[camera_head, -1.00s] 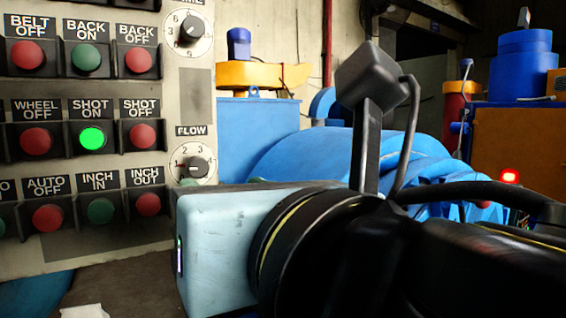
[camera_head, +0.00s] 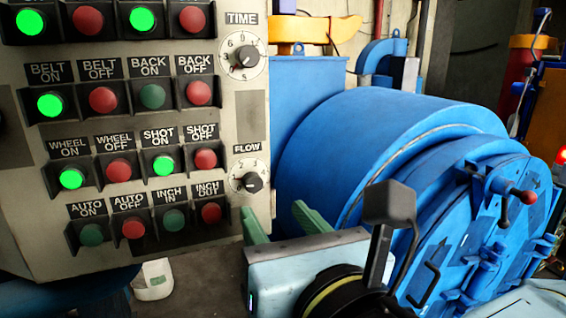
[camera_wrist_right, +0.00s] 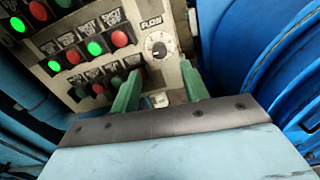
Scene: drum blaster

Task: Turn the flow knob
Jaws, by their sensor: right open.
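The flow knob (camera_head: 252,182) is a small black knob on a round white dial, under the FLOW label at the right edge of the control panel. It also shows in the right wrist view (camera_wrist_right: 159,49), beyond the fingertips. My right gripper (camera_head: 278,222) is open, with two green fingers spread apart and nothing between them. It is below and slightly right of the flow knob, apart from it. In the right wrist view the fingers (camera_wrist_right: 160,85) point toward the panel below the dial. My left gripper is not in view.
The control panel (camera_head: 250,110) has rows of red and green buttons, several lit green, left of the flow dial. The time knob (camera_head: 246,57) is above it. A large blue drum (camera_head: 340,140) stands close on the right. A white object (camera_head: 153,280) is below the panel.

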